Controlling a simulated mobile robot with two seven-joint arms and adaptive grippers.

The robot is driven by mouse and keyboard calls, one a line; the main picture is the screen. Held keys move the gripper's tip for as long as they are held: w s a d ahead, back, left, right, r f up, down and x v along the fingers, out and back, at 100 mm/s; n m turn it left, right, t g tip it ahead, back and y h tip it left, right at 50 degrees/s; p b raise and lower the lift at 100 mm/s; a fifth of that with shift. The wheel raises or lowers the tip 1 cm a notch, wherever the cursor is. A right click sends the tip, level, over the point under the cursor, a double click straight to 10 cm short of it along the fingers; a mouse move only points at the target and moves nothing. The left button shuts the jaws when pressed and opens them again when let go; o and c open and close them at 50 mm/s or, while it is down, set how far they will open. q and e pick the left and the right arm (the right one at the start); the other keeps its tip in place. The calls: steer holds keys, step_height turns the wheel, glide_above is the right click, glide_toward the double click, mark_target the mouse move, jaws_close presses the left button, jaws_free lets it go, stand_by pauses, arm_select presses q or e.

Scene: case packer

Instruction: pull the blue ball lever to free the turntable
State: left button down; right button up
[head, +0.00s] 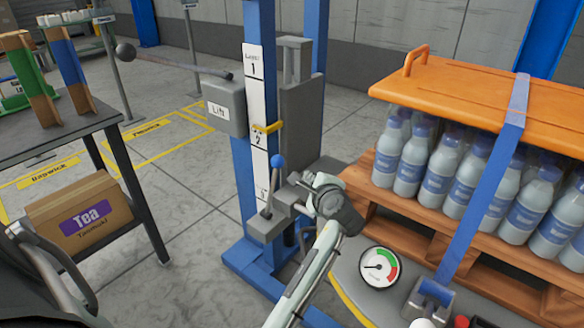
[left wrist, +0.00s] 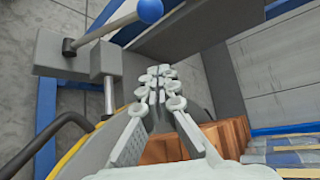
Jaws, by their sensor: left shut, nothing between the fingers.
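The blue ball lever (head: 277,161) stands nearly upright on a grey bracket (head: 268,228) at the foot of the blue lift frame. Its ball and rod also show at the top left of the left wrist view (left wrist: 149,10). My left gripper (head: 301,181) is beside the lever, to its right in the head view. In the left wrist view its fingers (left wrist: 160,84) are shut with nothing between them, apart from the ball. What looks like the turntable (head: 400,270), grey with a yellow edge, is partly hidden under the pallet. My right gripper is not in view.
A wooden pallet (head: 398,228) carries several bottles under an orange cover (head: 470,85) with a blue strap. A grey Lift box (head: 224,106) with a long ball-ended lever is on the frame.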

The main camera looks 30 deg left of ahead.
mark_target(273, 187)
arm_select(q)
steer(key=x, duration=1)
steer(key=s, duration=0.1)
steer(key=s+a+r, duration=0.1)
steer(key=s+a+p, duration=0.1)
steer(key=shift+r, duration=0.35)
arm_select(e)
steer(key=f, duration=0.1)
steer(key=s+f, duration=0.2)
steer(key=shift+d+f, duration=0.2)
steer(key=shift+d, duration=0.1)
